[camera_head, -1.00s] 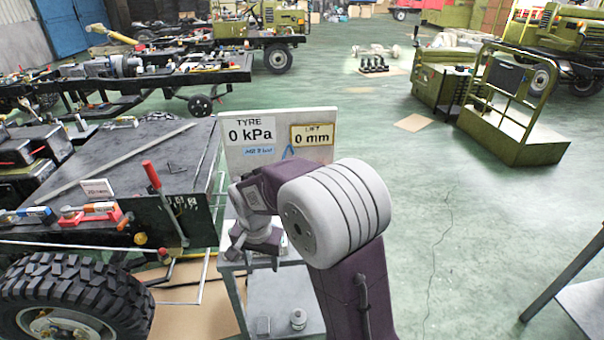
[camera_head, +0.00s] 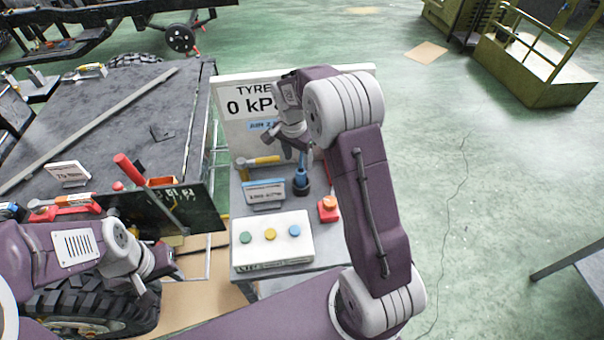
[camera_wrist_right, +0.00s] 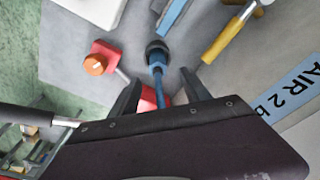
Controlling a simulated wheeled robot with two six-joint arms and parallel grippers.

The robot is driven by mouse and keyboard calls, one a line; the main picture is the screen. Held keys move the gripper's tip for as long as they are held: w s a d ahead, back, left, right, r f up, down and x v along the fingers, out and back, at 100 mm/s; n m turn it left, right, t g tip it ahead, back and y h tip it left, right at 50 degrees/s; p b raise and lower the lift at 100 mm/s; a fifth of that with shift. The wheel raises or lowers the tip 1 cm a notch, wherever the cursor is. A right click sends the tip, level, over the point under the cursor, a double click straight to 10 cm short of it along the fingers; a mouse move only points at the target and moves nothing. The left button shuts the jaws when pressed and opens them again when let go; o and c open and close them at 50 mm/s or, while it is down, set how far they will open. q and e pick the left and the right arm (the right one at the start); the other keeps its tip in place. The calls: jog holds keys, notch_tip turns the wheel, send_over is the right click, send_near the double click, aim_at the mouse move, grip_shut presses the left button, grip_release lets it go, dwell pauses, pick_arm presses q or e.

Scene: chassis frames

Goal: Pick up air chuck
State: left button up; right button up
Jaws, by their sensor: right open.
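The air chuck appears to be the blue piece (camera_head: 302,172) standing upright on a round dark base on the grey bench. In the right wrist view the blue stem (camera_wrist_right: 158,70) and its dark round end lie between the fingers. My right gripper (camera_head: 293,148) is open just above and behind it, with its fingers on either side and no clear contact visible. The same fingers show in the wrist view (camera_wrist_right: 160,88). My left gripper (camera_head: 160,277) appears open and empty, over the tyre at lower left.
On the bench are a white box with green, yellow and blue buttons (camera_head: 271,242), a red piece with an orange knob (camera_head: 328,208), a yellow-handled hammer (camera_head: 258,162) and a small label stand (camera_head: 264,194).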

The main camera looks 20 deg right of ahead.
aim_at(300, 171)
jog(key=shift+s+r, duration=0.1)
jog(key=shift+s, duration=0.25)
jog(key=f, duration=0.3)
jog(key=w+f, duration=0.1)
jog(key=shift+d+f, duration=0.15)
jog(key=shift+d, duration=0.1)
jog(key=shift+s+f, duration=0.2)
jog(key=shift+f, duration=0.15)
jog(key=f, duration=0.4)
jog(key=shift+w+d+f+p, duration=0.15)
jog(key=shift+d+f+p, duration=0.1)
jog(key=shift+p, duration=0.15)
jog(key=shift+r, duration=0.1)
jog(key=c, duration=0.5)
grip_shut()
